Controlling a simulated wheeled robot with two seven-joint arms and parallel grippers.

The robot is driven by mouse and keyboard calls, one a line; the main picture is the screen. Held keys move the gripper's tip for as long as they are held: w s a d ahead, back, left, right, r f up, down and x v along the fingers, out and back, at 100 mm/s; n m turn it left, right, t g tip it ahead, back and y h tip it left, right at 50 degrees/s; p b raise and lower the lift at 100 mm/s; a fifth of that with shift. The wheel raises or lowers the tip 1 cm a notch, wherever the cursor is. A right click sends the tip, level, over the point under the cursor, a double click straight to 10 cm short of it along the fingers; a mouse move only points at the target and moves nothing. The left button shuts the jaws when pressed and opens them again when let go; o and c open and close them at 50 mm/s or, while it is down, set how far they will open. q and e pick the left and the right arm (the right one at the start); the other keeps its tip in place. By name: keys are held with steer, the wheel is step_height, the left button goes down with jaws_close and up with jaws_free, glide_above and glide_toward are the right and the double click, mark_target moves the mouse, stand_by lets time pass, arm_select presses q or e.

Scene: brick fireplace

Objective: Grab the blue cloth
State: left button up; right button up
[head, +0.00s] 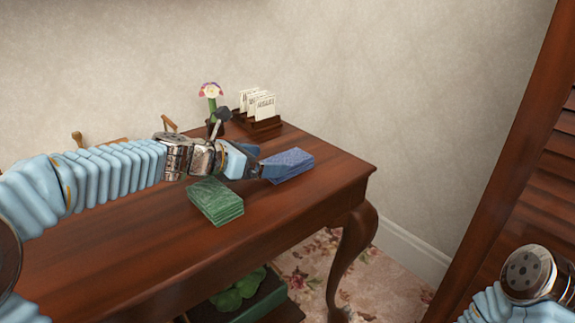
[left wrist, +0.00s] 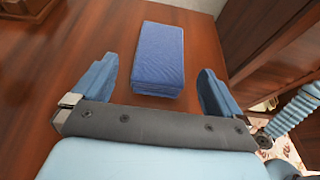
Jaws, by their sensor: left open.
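The blue cloth (head: 288,165) is a folded stack lying flat on the wooden table, near its right end. It also shows in the left wrist view (left wrist: 158,58), between and just beyond the fingers. My left gripper (head: 258,160) is open and reaches in from the left, close to the cloth's left end. In the left wrist view the two blue fingers (left wrist: 156,88) stand to either side of the cloth's near end, with gaps on both sides. My right arm shows at the lower right of the head view; its gripper fingers are out of view.
A green folded cloth (head: 216,202) lies on the table (head: 150,250), below my left gripper. A dark card holder (head: 257,122) with white cards and a flower (head: 211,92) stand behind. The tabletop's right edge is close beyond the blue cloth. A louvered door (head: 530,170) is at right.

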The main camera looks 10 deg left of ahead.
mark_target(281, 162)
arm_select(q)
steer(key=x, duration=0.4)
steer(key=shift+d+f, duration=0.1)
steer(key=c, duration=1.1)
